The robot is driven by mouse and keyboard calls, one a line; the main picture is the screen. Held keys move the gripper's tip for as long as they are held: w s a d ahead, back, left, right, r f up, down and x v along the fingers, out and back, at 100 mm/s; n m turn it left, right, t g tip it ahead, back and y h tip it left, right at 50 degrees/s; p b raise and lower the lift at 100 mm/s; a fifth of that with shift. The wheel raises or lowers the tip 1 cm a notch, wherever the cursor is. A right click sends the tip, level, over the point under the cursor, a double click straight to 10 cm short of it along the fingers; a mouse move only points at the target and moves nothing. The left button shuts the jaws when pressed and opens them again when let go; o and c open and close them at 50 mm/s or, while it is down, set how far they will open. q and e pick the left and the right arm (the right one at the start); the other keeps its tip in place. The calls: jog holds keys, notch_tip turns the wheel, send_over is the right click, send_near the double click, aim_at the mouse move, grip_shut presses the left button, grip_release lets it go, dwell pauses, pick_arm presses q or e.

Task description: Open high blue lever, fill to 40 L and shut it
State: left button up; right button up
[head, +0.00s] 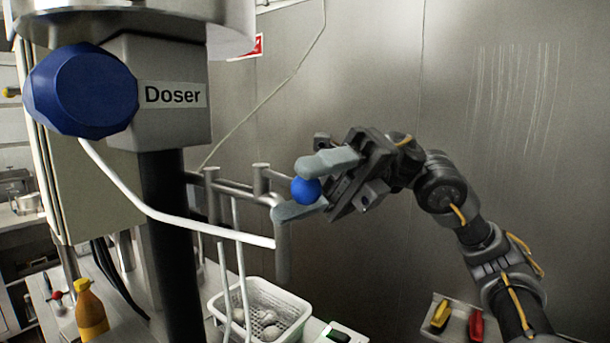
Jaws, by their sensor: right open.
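A blue ball knob (306,191), which looks like a lever's end, sits between the two fingers of my right gripper (293,190). The fingers are apart, one above the ball and one below it; I cannot tell whether either touches it. The lever's rod is mostly hidden behind the gripper. A large faceted blue knob (82,90) is at the upper left beside the grey box labelled Doser (172,95). No litre reading shows. My left gripper is not in view.
Grey pipes (240,190) and a white curved tube (165,215) stand left of the gripper. A white perforated basket (217,305) with pale items is below. An orange bottle (91,312) stands lower left. A tray with yellow and red items (476,325) is lower right. A metal wall stands behind.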

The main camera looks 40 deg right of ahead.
grip_shut()
dwell(0.4)
jog(key=shift+a, duration=0.1)
